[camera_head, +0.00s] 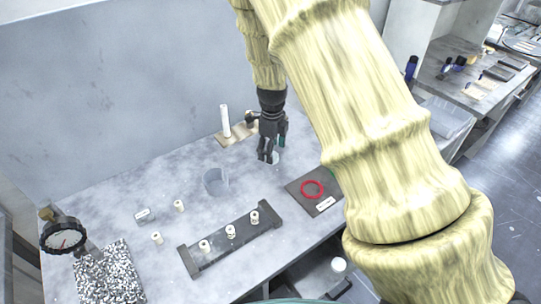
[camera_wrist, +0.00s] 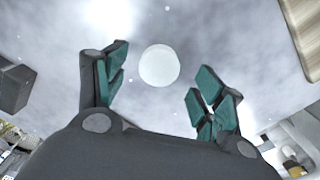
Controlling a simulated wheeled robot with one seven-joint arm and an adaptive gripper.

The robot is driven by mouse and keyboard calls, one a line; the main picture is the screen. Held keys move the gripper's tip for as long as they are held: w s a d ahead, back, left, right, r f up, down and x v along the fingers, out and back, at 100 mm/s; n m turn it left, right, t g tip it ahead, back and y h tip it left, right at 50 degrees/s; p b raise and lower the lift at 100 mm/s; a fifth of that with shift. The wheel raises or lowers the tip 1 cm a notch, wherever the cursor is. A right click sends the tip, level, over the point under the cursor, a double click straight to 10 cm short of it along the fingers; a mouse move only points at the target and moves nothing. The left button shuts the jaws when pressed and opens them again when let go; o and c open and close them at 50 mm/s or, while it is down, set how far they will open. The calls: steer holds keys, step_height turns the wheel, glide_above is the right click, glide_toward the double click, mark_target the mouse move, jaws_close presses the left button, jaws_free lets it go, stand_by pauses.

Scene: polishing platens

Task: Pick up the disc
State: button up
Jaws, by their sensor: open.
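A pale, round disc (camera_wrist: 159,65) lies on the grey table in the wrist view, between and beyond my fingertips. My gripper (camera_wrist: 165,76) is open, with its teal finger pads on either side of the disc, and the disc is not held. In the head view my gripper (camera_head: 271,152) points down near the back middle of the table. A pale shape (camera_head: 275,158) shows close by its fingertips there, partly hidden; I cannot tell the exact height gap.
A dark rack (camera_head: 213,258) with several white pieces is in front. A dark mat (camera_head: 298,197) with a red ring (camera_head: 311,189) is to the right. A wooden board with a white cylinder (camera_head: 225,121) stands behind.

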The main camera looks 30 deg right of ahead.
steer(key=shift+s+f, duration=0.3)
steer(key=shift+s, duration=0.05)
steer(key=shift+f, duration=0.35)
steer(key=shift+w+f, duration=0.5)
steer(key=shift+f, duration=0.15)
steer(key=shift+s+r, duration=0.15)
steer(key=shift+s, duration=0.05)
steer(key=shift+s+r, duration=0.1)
steer(key=shift+c, duration=1)
steer(key=c, duration=1)
steer(key=shift+o, duration=0.2)
